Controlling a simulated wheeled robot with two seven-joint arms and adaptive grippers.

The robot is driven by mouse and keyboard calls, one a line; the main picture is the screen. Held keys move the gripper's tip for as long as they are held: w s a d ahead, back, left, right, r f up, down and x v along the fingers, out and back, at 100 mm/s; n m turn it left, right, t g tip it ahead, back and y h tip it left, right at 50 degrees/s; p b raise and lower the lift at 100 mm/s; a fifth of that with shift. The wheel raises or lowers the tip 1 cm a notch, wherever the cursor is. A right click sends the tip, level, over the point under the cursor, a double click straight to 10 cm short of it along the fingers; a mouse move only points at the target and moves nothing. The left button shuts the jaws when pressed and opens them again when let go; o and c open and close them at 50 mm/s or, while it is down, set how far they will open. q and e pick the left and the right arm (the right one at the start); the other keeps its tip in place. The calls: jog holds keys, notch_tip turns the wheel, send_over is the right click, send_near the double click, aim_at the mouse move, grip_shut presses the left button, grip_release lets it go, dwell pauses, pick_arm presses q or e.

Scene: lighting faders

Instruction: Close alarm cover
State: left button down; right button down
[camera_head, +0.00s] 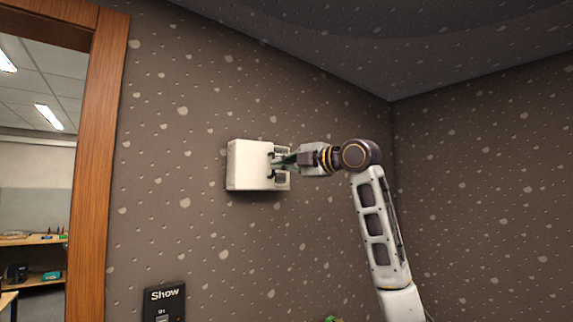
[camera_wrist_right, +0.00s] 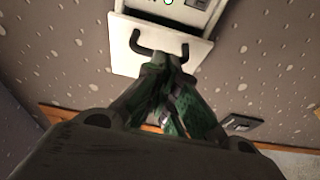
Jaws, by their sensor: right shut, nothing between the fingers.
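The alarm box (camera_head: 283,152) is a small white unit on the speckled brown wall. Its white cover (camera_head: 248,165) stands open, with part of the box's inside showing to its right. In the right wrist view, the cover (camera_wrist_right: 125,58) carries a dark handle (camera_wrist_right: 150,50), and the open box (camera_wrist_right: 185,10) shows above it. My right gripper (camera_head: 276,163) is at the cover's right edge by the handle. In the wrist view its fingers (camera_wrist_right: 170,66) are together, overlapping the handle's lower side; I cannot tell whether they touch it. My left gripper is not in view.
A wooden door frame (camera_head: 97,150) stands at the left, with a room and shelves behind it. A black panel marked "Show" (camera_head: 164,303) is on the wall below the box. The wall right of the box is bare up to the corner.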

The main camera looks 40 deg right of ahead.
jog(key=s+d+b, duration=0.2)
jog(key=s+d, duration=0.2)
jog(key=s, duration=0.6)
jog(key=shift+r, duration=0.15)
dwell(0.4)
